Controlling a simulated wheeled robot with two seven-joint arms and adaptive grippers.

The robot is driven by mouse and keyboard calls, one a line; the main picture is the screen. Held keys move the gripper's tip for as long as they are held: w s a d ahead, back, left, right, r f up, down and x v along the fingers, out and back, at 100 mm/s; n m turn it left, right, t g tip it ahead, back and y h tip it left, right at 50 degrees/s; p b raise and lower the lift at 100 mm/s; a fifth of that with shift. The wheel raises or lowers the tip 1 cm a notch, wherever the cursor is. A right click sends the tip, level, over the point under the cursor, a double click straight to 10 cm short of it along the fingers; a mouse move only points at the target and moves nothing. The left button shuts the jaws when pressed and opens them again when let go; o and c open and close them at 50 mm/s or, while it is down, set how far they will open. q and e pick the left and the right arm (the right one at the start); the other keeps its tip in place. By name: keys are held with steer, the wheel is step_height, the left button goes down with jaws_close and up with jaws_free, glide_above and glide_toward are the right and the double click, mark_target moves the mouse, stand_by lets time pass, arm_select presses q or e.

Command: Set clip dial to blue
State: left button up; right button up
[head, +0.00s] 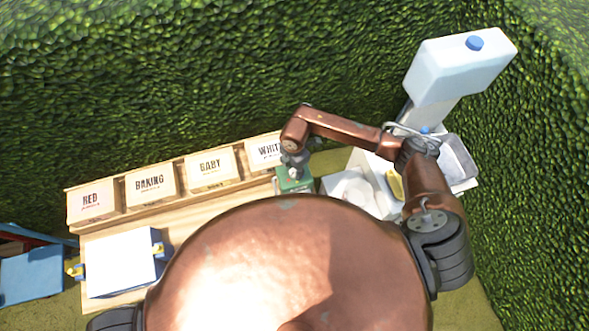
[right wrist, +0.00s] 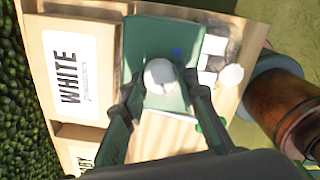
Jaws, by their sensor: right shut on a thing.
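A green device (head: 295,184) stands at the right end of the wooden bench; it also shows in the right wrist view (right wrist: 150,35). A white round dial (right wrist: 160,73) sits on its face, with a small blue mark (right wrist: 177,51) just above and right of it. I cannot make out any pointer on the dial. My left gripper is out of view.
A white box (head: 122,262) stands front left. White containers (head: 352,187) and a large dispenser (head: 460,65) are on the right. Hedges close off the back and right.

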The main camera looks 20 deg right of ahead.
steer(key=n+b, duration=0.3)
steer(key=shift+w+f, duration=0.1)
steer(key=shift+f, duration=0.05)
steer(key=n+b, duration=0.9)
steer(key=shift+f, duration=0.1)
steer(key=n+b, duration=0.9)
steer(key=b, duration=0.1)
steer(key=shift+r+n+b, duration=0.25)
steer(key=shift+n+b, duration=1.2)
steer(key=shift+n, duration=0.05)
steer(key=o, duration=1.1)
steer(key=shift+o, duration=0.2)
step_height(320, 180, up, 12)
